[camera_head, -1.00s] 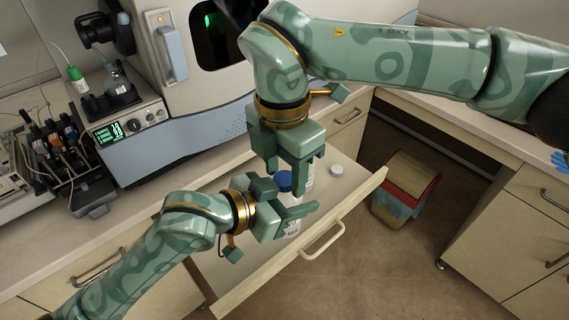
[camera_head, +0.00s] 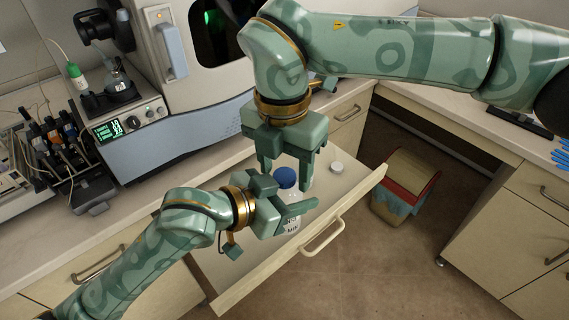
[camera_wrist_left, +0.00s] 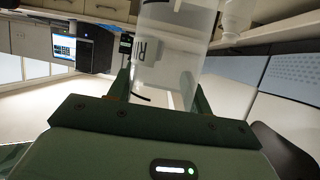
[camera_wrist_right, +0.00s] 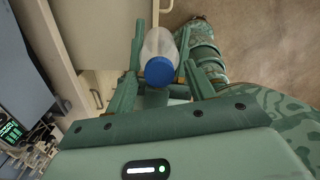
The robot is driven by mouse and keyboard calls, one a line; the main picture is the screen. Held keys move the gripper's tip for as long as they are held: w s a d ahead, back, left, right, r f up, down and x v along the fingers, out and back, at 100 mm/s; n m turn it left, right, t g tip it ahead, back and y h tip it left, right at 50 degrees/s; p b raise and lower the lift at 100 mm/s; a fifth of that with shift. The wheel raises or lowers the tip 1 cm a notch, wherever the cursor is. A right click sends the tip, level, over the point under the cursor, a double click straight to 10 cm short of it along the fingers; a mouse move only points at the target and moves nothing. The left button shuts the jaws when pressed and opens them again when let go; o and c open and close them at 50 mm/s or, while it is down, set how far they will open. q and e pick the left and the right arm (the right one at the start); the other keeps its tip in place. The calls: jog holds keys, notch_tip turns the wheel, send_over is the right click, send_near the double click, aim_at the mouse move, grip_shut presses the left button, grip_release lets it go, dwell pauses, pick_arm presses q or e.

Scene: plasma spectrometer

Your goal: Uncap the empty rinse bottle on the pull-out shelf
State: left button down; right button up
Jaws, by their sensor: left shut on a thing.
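The rinse bottle (camera_head: 293,226) is translucent with black lettering and a blue cap (camera_head: 286,177), over the pull-out shelf (camera_head: 246,264). My left gripper (camera_head: 292,213) is shut on its body; the bottle also shows between the fingers in the left wrist view (camera_wrist_left: 165,60). The cap is on the bottle. My right gripper (camera_head: 285,170) points down above it, open, with a finger on either side of the cap in the head view. In the right wrist view the blue cap (camera_wrist_right: 159,71) lies between the spread fingers with gaps visible.
A small white round item (camera_head: 336,168) sits on the shelf to the right. The spectrometer (camera_head: 205,95) stands behind on the counter.

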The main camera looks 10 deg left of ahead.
notch_tip(320, 180, up, 5)
jog(key=shift+f, duration=0.2)
jog(key=shift+c, duration=0.3)
notch_tip(320, 180, up, 3)
jog(key=m, duration=0.3)
jog(key=shift+w+a, duration=0.1)
notch_tip(320, 180, down, 8)
jog(key=shift+r, duration=0.15)
jog(key=c, duration=1)
jog(key=n, duration=0.3)
jog(key=o, duration=1.1)
jog(key=shift+c, duration=0.2)
